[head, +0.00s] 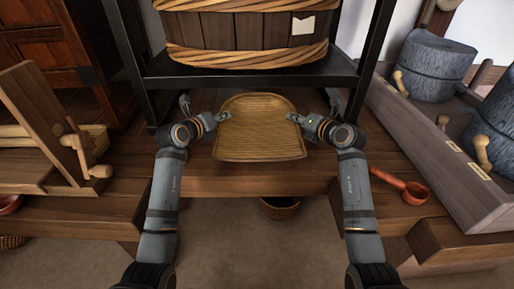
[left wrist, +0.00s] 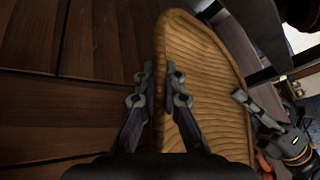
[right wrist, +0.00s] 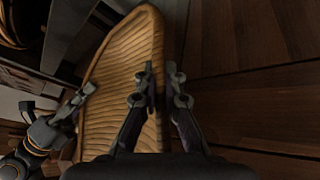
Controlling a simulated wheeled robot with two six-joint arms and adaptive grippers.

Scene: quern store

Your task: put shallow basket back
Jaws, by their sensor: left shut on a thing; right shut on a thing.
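The shallow basket (head: 260,130) is a tan, ribbed woven tray with a low rim. In the head view it lies between my two grippers, at the wooden platform just below the black rack. My left gripper (head: 222,117) is shut on its left rim, and my right gripper (head: 294,116) is shut on its right rim. The left wrist view shows the fingers (left wrist: 160,82) on either side of the basket's rim (left wrist: 205,70). The right wrist view shows the same for the right fingers (right wrist: 160,82) and the basket (right wrist: 120,70). I cannot tell whether its underside touches the platform.
A black rack (head: 240,78) holds a large wooden tub (head: 240,30) above the basket. Querns (head: 435,65) stand in a wooden trough (head: 425,140) at right. A red ladle (head: 405,188) lies on the right platform. A small basket (head: 280,208) sits underneath. A wooden stand (head: 45,120) is at left.

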